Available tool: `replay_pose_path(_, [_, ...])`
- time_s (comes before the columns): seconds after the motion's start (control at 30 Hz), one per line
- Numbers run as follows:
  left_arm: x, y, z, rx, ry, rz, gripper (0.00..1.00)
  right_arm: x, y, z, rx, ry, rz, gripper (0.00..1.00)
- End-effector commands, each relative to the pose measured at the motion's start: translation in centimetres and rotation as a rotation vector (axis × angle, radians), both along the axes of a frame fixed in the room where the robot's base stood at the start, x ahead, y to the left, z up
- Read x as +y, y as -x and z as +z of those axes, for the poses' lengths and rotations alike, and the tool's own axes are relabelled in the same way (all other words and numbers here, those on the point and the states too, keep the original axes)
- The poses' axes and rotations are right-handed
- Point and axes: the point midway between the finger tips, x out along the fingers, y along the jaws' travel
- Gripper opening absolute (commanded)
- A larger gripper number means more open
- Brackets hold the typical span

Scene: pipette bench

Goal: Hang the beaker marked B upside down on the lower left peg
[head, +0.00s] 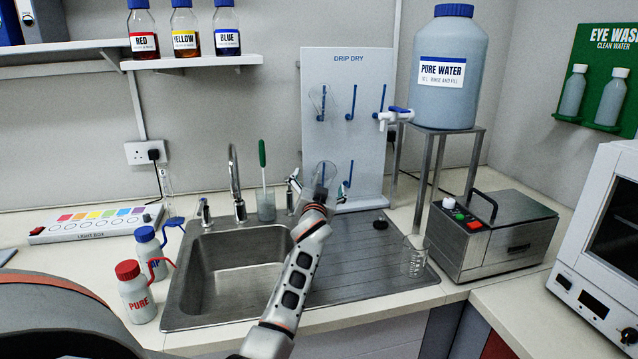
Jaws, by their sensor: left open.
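The white drip-dry board (376,66) stands behind the sink and carries blue pegs. A clear beaker (322,170) is at the lower left peg, tilted, right at the tip of my left gripper (321,190). My gripper is open and partly covers this beaker and the peg. I cannot tell whether the beaker rests fully on the peg, and no letter on it is readable. Another clear beaker (317,98) hangs at the upper left peg. A third beaker (413,259) stands upright on the drainboard, its marking unreadable. My right gripper is not in view.
The sink basin (232,266) lies below my left arm. A tall faucet (236,180) and a cup with a green-handled brush (265,205) stand left of the board. The pure water tank (449,100) and a metal bath (492,236) are at right.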

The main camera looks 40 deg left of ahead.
Motion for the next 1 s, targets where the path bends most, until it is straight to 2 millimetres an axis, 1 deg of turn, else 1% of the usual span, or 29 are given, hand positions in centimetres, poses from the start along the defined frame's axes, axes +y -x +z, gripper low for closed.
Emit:
replay_pose_path(0.23, [-0.2,0.2,-0.1,0.001,0.001,-0.001,0.92,0.0,-0.1,0.2,-0.005,0.001,-0.001,0.64])
replay_pose_path(0.37, [-0.8,1.2,-0.2,0.001,0.002,-0.001,0.92,0.0,-0.1,0.2,-0.004,0.000,0.000,0.64])
replay_pose_path(0.47, [-1.7,2.6,-0.3,0.000,0.002,-0.002,0.92,0.0,-0.1,0.2,-0.004,-0.001,0.000,0.64])
replay_pose_path(0.8, [-5.1,8.0,-0.7,-0.001,0.003,-0.001,0.92,0.0,-0.1,0.2,-0.004,-0.001,0.000,0.64])
replay_pose_path(1.0, [-6.2,9.8,-0.8,0.001,0.002,-0.001,0.92,0.0,-0.1,0.2,-0.004,-0.001,0.000,0.64])
